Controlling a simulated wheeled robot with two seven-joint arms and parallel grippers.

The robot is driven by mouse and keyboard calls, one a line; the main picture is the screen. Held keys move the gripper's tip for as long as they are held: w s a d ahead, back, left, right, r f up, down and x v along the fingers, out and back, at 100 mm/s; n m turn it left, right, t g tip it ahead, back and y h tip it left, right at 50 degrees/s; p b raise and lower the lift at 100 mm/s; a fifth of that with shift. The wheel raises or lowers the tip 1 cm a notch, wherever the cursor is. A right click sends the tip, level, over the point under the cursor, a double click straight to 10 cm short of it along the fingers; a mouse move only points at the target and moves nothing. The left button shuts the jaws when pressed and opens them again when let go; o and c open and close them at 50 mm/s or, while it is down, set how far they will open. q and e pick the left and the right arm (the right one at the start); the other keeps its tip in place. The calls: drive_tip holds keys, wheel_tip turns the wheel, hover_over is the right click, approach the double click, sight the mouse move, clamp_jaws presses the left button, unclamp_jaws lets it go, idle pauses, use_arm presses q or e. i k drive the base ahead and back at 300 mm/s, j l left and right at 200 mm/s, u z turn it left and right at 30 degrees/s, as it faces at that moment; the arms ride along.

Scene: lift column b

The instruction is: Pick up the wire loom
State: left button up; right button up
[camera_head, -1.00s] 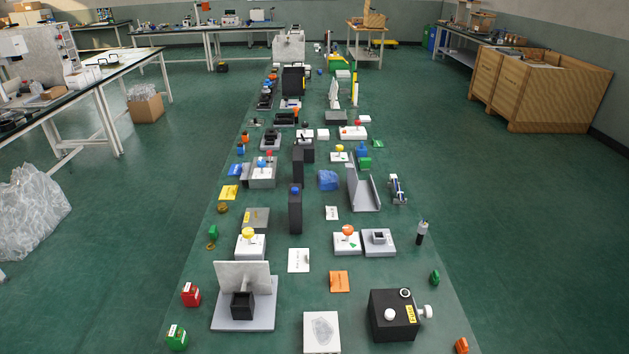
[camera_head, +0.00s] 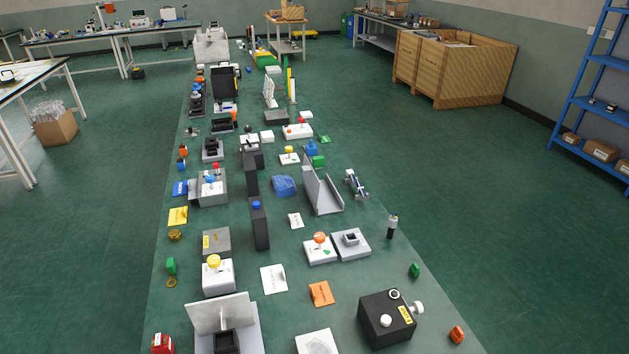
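I cannot pick out the wire loom with certainty among the many small items on the long dark green strip (camera_head: 340,330). A blue crumpled-looking piece (camera_head: 284,186) lies mid-strip, left of a grey angled bracket (camera_head: 322,192). A small blue and silver part (camera_head: 356,184) lies right of that bracket. Both are too small to name surely. Neither of my grippers is in view.
Close by are a black box with knobs (camera_head: 387,318), an upright grey plate on a base (camera_head: 222,314) and an orange piece (camera_head: 321,293). A blue shelf (camera_head: 603,95) stands at the right and a wooden crate (camera_head: 455,72) at the back. Open floor lies right of the strip.

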sight(349, 172)
drive_tip(key=l+u, duration=0.15)
drive_tip(key=l, duration=0.6)
drive_tip(key=l+u, duration=0.1)
drive_tip(key=l, duration=0.7)
drive_tip(key=l+u, duration=0.15)
drive_tip(key=l, duration=0.6)
drive_tip(key=k+l+u, duration=0.15)
drive_tip(key=l, duration=0.6)
drive_tip(key=i+l+u, duration=0.1)
drive_tip(key=l, duration=0.25)
drive_tip(key=i+l+u, duration=0.1)
drive_tip(key=i+l, duration=0.15)
drive_tip(key=i+l+u, duration=0.15)
drive_tip(key=l, duration=0.35)
drive_tip(key=i+l+u, duration=0.1)
drive_tip(key=l, duration=0.25)
